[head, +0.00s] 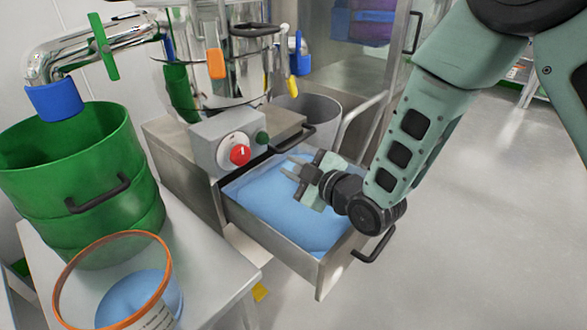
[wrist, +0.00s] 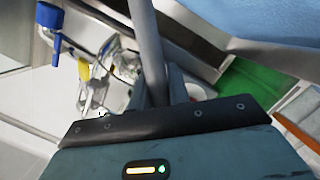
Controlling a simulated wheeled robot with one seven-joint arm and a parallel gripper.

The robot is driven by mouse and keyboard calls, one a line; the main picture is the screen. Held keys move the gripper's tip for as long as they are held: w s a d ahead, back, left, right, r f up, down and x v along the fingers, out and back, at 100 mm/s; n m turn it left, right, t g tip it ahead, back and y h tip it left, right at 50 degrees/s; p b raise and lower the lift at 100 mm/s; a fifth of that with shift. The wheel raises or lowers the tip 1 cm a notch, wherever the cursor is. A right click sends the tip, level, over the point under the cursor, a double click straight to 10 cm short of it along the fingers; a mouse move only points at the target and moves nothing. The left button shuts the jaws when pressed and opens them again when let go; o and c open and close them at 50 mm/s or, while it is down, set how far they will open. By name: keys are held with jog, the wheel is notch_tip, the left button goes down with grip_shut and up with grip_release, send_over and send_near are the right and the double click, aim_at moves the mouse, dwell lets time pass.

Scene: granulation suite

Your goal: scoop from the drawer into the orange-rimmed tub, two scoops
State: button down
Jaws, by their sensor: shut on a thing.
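The drawer (head: 277,245) is pulled open and holds a bed of light blue powder (head: 290,215). The orange-rimmed tub (head: 160,255) is clear and stands on the table at the lower left, with some blue powder in its bottom. My gripper (head: 298,168) is over the drawer, close to the powder. In the wrist view it is shut on a grey bar (wrist: 148,45), which looks like the scoop's handle. The scoop's bowl cannot be made out in either view. Blue powder also fills the upper right of the wrist view (wrist: 270,20).
A green bin (head: 70,180) with a black handle stands behind the tub on the table (head: 215,270). A control box with a red knob (head: 240,154) sits just behind the drawer. The drawer's front handle (head: 375,245) juts out. Floor at the right is clear.

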jog(key=s+a+r+n+t, duration=0.1)
jog(key=s+r+n, duration=0.2)
jog(key=r, duration=0.4)
jog(key=shift+s+a+r+y+b, duration=0.3)
jog(key=shift+s+r+b, duration=0.05)
jog(key=shift+s+b, duration=0.15)
dwell(0.4)
jog(key=shift+r, duration=0.1)
dwell(0.7)
